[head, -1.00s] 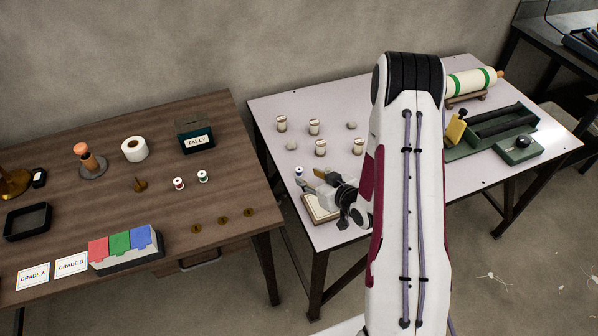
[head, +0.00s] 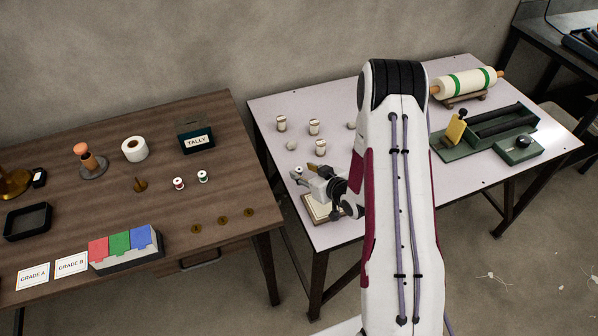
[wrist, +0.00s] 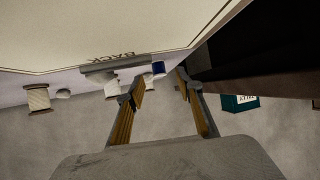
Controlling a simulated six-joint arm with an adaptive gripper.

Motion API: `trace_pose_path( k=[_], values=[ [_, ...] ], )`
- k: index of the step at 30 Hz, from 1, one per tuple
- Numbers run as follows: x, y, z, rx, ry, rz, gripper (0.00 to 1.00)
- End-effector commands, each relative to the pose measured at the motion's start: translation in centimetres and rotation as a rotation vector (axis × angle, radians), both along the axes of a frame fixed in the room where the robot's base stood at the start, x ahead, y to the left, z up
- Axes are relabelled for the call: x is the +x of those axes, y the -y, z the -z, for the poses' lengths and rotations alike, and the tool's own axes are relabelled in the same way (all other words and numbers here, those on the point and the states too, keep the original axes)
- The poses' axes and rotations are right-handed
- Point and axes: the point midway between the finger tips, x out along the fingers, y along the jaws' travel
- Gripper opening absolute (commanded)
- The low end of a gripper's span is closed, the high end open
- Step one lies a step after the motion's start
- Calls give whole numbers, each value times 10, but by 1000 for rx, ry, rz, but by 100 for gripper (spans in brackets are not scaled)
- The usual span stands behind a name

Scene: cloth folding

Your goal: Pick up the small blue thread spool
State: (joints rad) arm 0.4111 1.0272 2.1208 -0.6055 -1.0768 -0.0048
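The small blue thread spool (head: 298,170) stands near the left edge of the pale table, close to my gripper's tips. In the wrist view the blue spool (wrist: 159,68) shows between and beyond the fingertips, partly cut off by the board above it. My gripper (head: 303,176) is low over the table's left side; in the wrist view its two fingers (wrist: 160,82) are apart with nothing held between them. I cannot tell the exact gap from fingertips to spool.
A cream board (head: 318,210) marked BACK in the wrist view lies under my gripper. Several pale spools (head: 314,127) stand behind. A brown table (head: 100,215) holds a red spool (head: 179,183), a green spool (head: 202,176) and a TALLY box (head: 195,137). A green-striped roller (head: 466,83) is at right.

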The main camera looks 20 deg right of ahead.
Motion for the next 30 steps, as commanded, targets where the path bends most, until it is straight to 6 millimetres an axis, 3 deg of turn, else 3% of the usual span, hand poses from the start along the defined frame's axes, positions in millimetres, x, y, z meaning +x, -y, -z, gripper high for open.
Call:
trace_pose_path(
  k=[7, 23, 28, 30],
  values=[
    [16, -4, 10, 0, -1, -1, 36],
    [17, -4, 10, 1, -1, 0, 36],
    [17, -4, 10, 1, -1, 0, 9],
    [17, -4, 10, 1, -1, 0, 9]
  ],
)
